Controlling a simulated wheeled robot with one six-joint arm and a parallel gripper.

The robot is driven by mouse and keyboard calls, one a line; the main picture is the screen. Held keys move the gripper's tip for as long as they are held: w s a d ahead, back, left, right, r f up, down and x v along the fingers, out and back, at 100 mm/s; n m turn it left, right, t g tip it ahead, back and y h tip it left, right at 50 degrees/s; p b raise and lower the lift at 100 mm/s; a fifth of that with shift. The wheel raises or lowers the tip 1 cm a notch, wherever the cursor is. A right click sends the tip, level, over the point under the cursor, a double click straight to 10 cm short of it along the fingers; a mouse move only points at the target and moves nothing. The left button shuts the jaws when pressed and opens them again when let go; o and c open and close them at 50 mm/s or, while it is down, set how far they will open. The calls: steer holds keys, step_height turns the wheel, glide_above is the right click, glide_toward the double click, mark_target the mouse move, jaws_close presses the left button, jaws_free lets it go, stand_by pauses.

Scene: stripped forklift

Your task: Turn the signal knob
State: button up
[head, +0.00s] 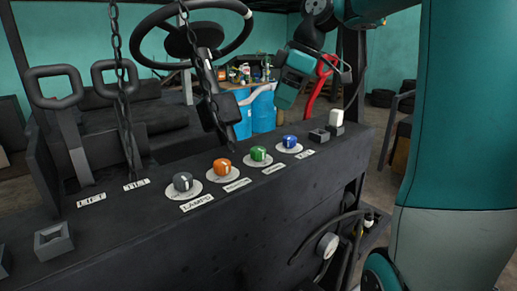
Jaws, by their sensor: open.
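A row of round knobs on pale discs runs along the top of the black console. There is a grey knob (183,182) behind a label reading LAMPS, an orange knob (222,167), a green knob (258,154) and a blue knob (290,142). The labels of the last three are too small to read, so I cannot tell which is the signal knob. Each knob carries a white pointer mark. My teal gripper (290,84) is above and behind the blue knob, apart from the knobs. It is open, with no held thing visible; its fingertips are hard to make out.
Two loop-handled levers (88,88) marked LIFT and TILT stand at the left. A steering wheel (186,40) is behind. A white-topped switch (336,118) sits right of the blue knob.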

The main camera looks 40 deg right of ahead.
mark_target(258, 149)
steer(key=x, duration=1.3)
steer(key=shift+f, duration=0.15)
steer(key=c, duration=0.9)
